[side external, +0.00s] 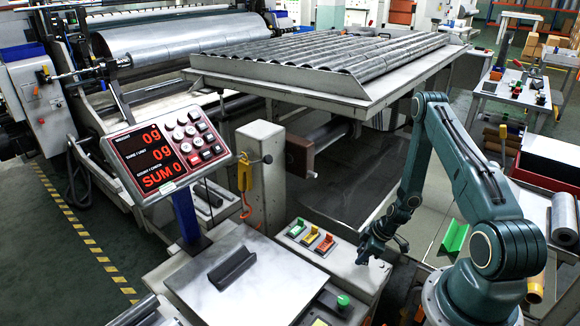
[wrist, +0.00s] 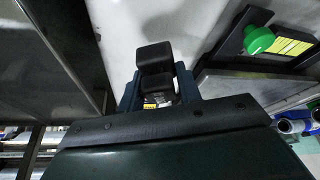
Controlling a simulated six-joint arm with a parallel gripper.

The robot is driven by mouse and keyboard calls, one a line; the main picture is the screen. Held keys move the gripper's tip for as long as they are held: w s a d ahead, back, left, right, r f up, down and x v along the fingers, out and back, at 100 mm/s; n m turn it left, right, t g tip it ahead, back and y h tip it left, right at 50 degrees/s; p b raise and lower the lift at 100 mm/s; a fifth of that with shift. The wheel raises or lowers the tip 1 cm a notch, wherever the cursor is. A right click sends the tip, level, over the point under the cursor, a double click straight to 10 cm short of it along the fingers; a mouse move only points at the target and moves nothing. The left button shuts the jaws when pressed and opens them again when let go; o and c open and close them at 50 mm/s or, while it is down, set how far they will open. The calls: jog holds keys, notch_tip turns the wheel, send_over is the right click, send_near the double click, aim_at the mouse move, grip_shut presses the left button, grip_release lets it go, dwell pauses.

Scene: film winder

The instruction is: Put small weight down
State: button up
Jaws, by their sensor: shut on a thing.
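My gripper (side external: 376,252) hangs at the right edge of the grey machine bench, beside the panel of coloured switches. The scale's pale plate (side external: 275,285) lies to the left of my gripper, carrying only a dark V-shaped holder (side external: 232,268). The scale display (side external: 168,152) reads 0g, 0g and SUM 0.
Green, orange and red switches (side external: 311,238) stand between the plate and my gripper. A green button (side external: 343,300) sits at the plate's right; it also shows in the wrist view (wrist: 259,40). A grey post (side external: 262,178) and a roller rack (side external: 330,65) stand behind.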

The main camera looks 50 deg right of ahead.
jog(key=shift+f, duration=1.6)
jog(key=shift+f, duration=0.1)
jog(key=o, duration=1.2)
jog(key=v, duration=1.2)
